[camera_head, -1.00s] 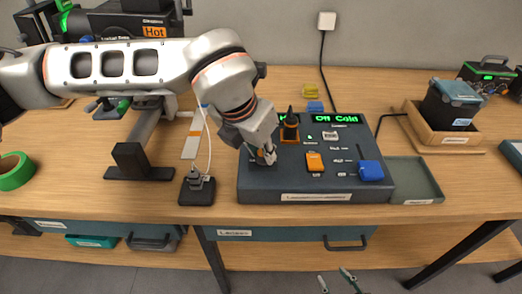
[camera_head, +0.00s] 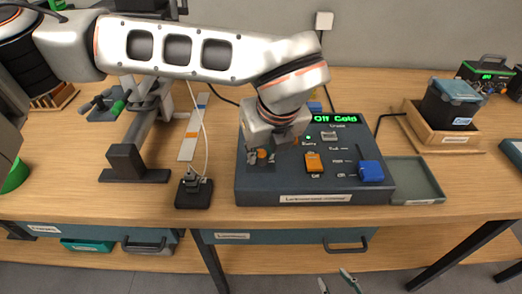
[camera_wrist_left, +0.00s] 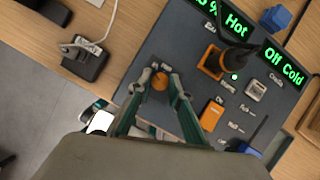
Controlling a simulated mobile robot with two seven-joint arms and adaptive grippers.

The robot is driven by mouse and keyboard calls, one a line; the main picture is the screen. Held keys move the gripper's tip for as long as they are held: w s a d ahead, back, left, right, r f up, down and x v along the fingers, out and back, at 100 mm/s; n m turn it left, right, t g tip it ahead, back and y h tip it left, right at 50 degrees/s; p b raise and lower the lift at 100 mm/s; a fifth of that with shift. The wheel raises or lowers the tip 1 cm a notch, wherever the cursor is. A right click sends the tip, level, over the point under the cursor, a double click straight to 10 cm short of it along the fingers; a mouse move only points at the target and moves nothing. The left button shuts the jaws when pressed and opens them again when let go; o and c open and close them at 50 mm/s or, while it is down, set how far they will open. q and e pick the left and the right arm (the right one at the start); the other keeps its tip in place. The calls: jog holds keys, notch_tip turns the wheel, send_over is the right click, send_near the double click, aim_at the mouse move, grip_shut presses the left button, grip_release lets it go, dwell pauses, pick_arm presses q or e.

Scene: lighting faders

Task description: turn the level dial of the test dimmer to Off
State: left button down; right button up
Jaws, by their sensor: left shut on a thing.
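The dark control console (camera_head: 300,200) stands on the bench, and its right display (camera_head: 335,118) reads Off Cold. The left display (camera_wrist_left: 225,13) reads Hot after a percentage that is partly cut off in the left wrist view. My left gripper (camera_head: 261,155) is shut on a round orange knob (camera_wrist_left: 159,84) on the console's left part. Its two fingers stand on either side of the knob in the left wrist view. The knob's pointer cannot be made out. My right gripper (camera_head: 337,281) shows only its fingertips at the bottom edge, apart and empty.
A black handle in an orange base (camera_wrist_left: 212,62) stands close to my left gripper. An orange rocker (camera_head: 313,162) and a blue lever (camera_head: 370,171) sit to the right. A black device with a cable (camera_head: 194,192) stands left of the console. A green tray (camera_head: 415,180) lies at right.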

pick_arm(q)
jog(key=n+y, duration=0.1)
jog(key=n, duration=0.1)
jog(key=shift+d+n+g, duration=0.1)
jog(key=shift+n+g, duration=0.2)
jog(key=shift+n, duration=0.8)
jog(key=shift+n+g, duration=0.3)
jog(key=shift+y, duration=0.3)
jog(key=c, duration=1.8)
grip_release()
jog(key=shift+c, duration=0.2)
jog(key=shift+d+r, duration=0.1)
jog(key=shift+r, duration=0.15)
jog(key=v, duration=1.1)
jog(key=shift+r, duration=0.2)
